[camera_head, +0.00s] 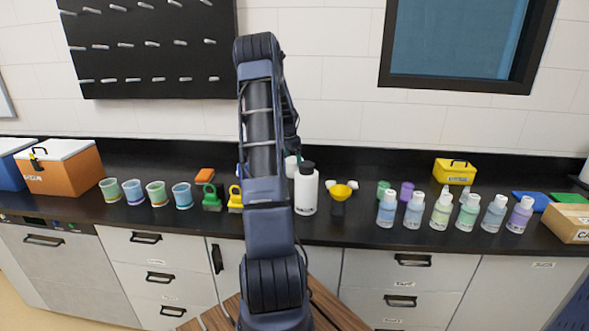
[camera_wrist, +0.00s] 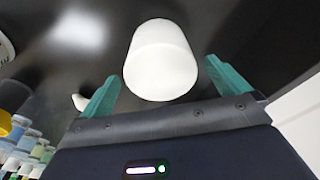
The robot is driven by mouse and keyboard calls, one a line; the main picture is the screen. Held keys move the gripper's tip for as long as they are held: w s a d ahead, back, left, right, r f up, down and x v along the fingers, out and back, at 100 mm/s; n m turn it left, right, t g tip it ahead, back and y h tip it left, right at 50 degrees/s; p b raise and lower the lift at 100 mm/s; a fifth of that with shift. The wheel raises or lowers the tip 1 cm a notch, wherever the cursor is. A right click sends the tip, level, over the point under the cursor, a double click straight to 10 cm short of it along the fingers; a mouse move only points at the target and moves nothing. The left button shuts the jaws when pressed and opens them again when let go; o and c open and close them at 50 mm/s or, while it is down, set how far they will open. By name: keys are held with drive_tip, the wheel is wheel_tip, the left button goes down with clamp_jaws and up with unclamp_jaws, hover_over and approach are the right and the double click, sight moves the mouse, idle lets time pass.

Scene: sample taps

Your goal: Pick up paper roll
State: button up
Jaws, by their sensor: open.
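The paper roll is a plain white cylinder (camera_wrist: 160,50) in the wrist view, near the middle on the black counter. My gripper (camera_wrist: 163,72) is open, with one teal finger to either side of the roll's near end. I see no clear contact between the fingers and the roll. In the head view my own arm covers most of the gripper and the spot it reaches to. A small white piece, likely the roll (camera_head: 291,167), shows beside the arm, behind the white bottle.
The white bottle with a black cap (camera_head: 306,190) stands just right of my arm. A yellow funnel (camera_head: 342,191) sits farther right. Brushes with green and yellow (camera_head: 213,198) and several cups (camera_head: 157,194) are to the left. Several capped bottles (camera_head: 441,211) stand at the right.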

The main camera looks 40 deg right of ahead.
sight(295, 167)
drive_tip(key=shift+s+d+f, duration=0.1)
drive_tip(key=shift+d+f, duration=0.05)
drive_tip(key=shift+f, duration=0.75)
drive_tip(key=shift+w+d+f, duration=0.1)
drive_tip(key=shift+d+f, duration=0.1)
drive_tip(key=shift+f, duration=0.7)
drive_tip(key=shift+s+d+f, duration=0.1)
drive_tip(key=shift+d+f, duration=0.05)
drive_tip(key=shift+f, duration=0.75)
drive_tip(key=c, duration=1)
